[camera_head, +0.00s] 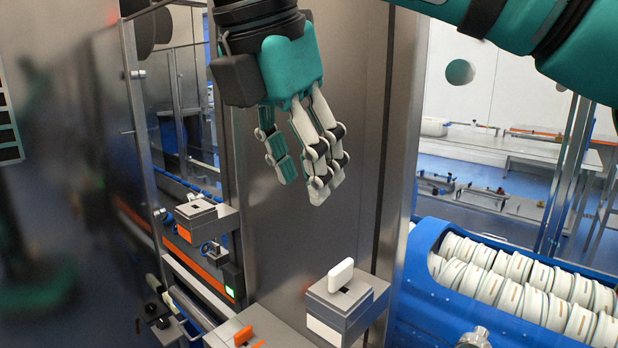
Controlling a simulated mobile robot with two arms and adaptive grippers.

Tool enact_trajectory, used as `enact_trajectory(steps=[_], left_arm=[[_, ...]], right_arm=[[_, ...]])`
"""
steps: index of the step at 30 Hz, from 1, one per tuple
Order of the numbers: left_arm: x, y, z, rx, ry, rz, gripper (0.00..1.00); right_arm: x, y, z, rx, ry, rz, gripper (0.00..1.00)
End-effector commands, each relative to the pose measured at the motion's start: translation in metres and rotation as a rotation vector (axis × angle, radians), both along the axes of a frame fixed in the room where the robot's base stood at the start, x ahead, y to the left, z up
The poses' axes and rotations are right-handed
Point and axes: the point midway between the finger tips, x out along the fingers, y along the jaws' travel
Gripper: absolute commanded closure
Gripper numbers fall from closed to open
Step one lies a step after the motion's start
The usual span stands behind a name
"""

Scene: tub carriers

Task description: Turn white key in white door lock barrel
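The white key (341,274) stands upright in the top of a grey box-shaped lock barrel (361,300), which has a white label on its front. It is at the lower middle of the head view. My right gripper (304,184) hangs above and to the left of the key, fingers pointing down. Its fingers are apart with a gap between them, and they hold nothing. It does not touch the key or the lock. My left gripper is not in view.
An orange key (243,335) shows at the bottom edge. Another grey lock box (200,221) with an orange label stands at the left. A tall metal panel (285,250) rises behind my gripper. A blue tub (415,285) filled with white round pieces is at the right.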

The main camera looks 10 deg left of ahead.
Motion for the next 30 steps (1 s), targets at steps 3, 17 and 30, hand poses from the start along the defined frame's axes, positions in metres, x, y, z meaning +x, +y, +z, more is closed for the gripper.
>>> enact_trajectory(steps=[3,17,30], left_arm=[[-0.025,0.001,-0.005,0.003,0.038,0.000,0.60],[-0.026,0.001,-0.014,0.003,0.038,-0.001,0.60],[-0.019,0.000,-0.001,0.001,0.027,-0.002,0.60]], right_arm=[[0.001,-0.008,0.000,-0.021,-0.019,-0.036,0.62],[0.026,-0.026,-0.076,-0.019,-0.012,-0.029,0.62],[0.049,-0.043,-0.142,-0.019,-0.016,-0.031,0.62]])
